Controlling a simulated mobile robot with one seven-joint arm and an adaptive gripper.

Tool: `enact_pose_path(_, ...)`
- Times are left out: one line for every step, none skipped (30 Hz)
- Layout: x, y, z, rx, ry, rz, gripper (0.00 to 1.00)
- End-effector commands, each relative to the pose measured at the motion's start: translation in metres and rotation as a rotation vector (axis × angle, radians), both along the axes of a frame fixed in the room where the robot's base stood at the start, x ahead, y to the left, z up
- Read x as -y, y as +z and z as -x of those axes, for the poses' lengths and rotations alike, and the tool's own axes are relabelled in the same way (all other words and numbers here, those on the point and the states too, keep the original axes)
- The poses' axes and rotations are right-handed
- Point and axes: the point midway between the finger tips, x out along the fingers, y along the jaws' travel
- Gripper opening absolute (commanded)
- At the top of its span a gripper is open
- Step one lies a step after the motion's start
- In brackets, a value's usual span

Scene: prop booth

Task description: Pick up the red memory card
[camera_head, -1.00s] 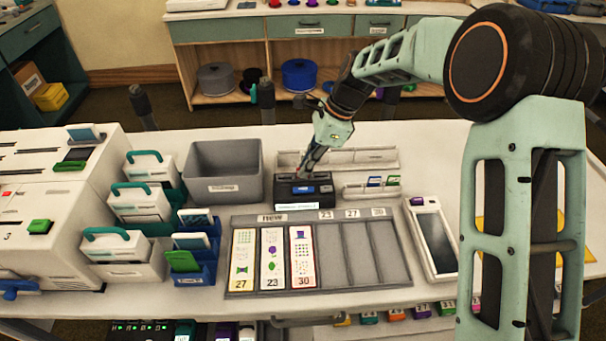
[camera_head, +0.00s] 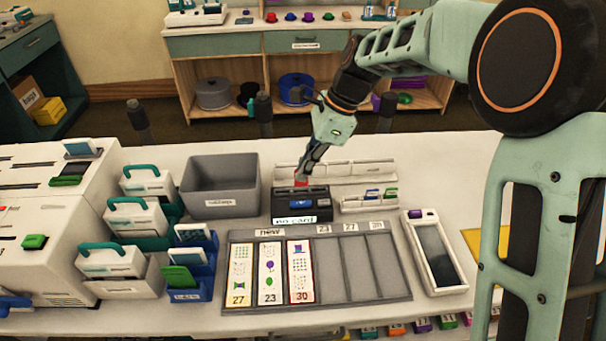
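The red memory card (camera_head: 301,176) is a small red patch at my gripper's fingertips, just above the black card reader (camera_head: 283,205). My gripper (camera_head: 303,171) points down and looks shut on the card; the fingers hide part of it. The reader's front display reads "no card", and a blue item (camera_head: 302,203) shows on its front. A small gap between the card and the reader's top is hard to judge at this size.
A grey bin (camera_head: 222,207) stands left of the reader. White card racks (camera_head: 366,203) stand behind and to the right, with blue and green cards. A grey tray (camera_head: 402,297) with numbered strips lies in front. A tablet (camera_head: 436,253) lies to the right.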

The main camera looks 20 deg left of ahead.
Motion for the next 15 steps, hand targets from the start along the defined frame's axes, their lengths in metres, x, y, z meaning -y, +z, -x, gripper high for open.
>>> enact_pose_path(0.004, 0.009, 0.006, 0.003, 0.000, -0.001, 0.00)
enact_pose_path(0.006, 0.014, 0.010, 0.002, -0.001, -0.001, 0.00)
enact_pose_path(0.008, 0.021, 0.015, 0.003, -0.002, -0.002, 0.00)
enact_pose_path(0.011, 0.026, 0.018, 0.003, -0.002, -0.002, 0.00)
enact_pose_path(0.013, 0.029, 0.023, 0.002, -0.001, -0.001, 0.00)
enact_pose_path(0.017, 0.031, 0.030, 0.001, -0.001, 0.001, 0.00)
enact_pose_path(0.020, 0.033, 0.034, 0.001, -0.001, 0.001, 0.00)
enact_pose_path(0.022, 0.035, 0.039, 0.001, -0.001, 0.001, 0.00)
enact_pose_path(0.025, 0.039, 0.045, 0.002, -0.002, 0.000, 0.00)
enact_pose_path(0.028, 0.041, 0.049, 0.000, -0.001, 0.000, 0.00)
enact_pose_path(0.030, 0.043, 0.053, 0.001, -0.002, -0.001, 0.00)
enact_pose_path(0.033, 0.045, 0.059, 0.000, -0.002, 0.000, 0.00)
enact_pose_path(0.035, 0.048, 0.063, 0.001, -0.002, -0.001, 0.00)
enact_pose_path(0.037, 0.049, 0.066, 0.000, -0.001, 0.000, 0.00)
enact_pose_path(0.040, 0.052, 0.071, 0.001, -0.002, -0.001, 0.00)
